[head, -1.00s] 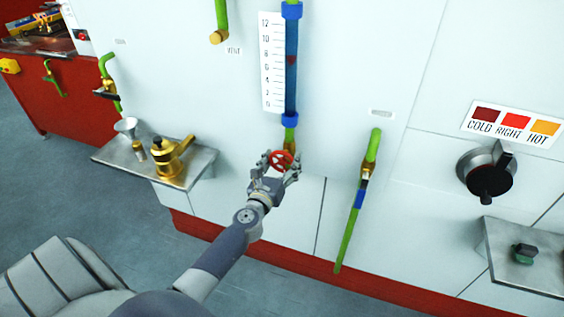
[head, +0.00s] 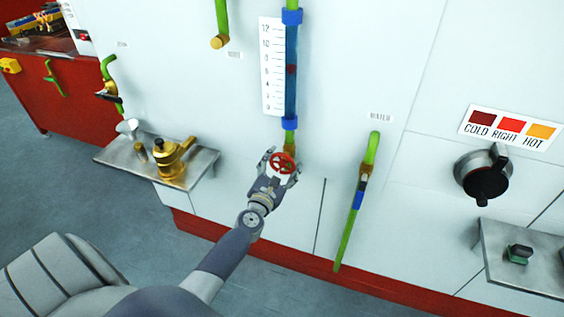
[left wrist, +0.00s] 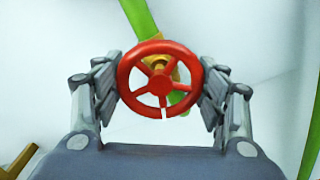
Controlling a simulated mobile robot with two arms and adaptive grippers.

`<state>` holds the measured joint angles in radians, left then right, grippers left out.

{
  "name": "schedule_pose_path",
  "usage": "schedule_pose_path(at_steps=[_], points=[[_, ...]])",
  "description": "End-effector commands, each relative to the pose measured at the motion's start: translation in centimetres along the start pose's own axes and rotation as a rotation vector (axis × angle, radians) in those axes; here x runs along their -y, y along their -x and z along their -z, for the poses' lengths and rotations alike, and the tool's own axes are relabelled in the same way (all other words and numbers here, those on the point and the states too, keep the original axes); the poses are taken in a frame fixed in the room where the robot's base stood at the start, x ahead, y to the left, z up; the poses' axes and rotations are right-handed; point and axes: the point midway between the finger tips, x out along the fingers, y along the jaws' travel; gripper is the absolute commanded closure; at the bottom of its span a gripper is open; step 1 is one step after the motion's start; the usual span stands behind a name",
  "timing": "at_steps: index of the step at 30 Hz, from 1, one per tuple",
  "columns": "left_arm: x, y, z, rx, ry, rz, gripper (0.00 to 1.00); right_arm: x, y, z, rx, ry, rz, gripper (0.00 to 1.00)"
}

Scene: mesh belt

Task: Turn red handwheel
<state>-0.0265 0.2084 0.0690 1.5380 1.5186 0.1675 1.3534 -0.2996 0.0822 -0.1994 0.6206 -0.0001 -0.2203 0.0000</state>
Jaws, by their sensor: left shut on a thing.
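The red handwheel (head: 282,163) sits on a brass valve at the foot of the blue sight tube (head: 291,75), on the white wall panel. My left gripper (head: 281,168) is around the wheel, with one finger on each side of its rim. In the left wrist view the handwheel (left wrist: 160,79) faces me with its spokes and a notch at the bottom of the rim. The fingers of my left gripper (left wrist: 160,90) press against its left and right edges. My right gripper is not in view.
A scale (head: 271,66) hangs beside the sight tube. A metal shelf (head: 197,178) with brass parts juts out at left. A green pipe (head: 349,222) stands right of the wheel. A black knob (head: 484,175) and another shelf (head: 530,270) are at far right.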

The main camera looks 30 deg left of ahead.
Motion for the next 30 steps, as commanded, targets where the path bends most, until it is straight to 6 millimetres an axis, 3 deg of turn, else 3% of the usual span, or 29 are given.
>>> schedule_pose_path(at_steps=[30], points=[[-0.1,0.0,-0.1,0.0,-0.92,-0.001,0.58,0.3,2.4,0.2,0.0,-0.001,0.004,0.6]])
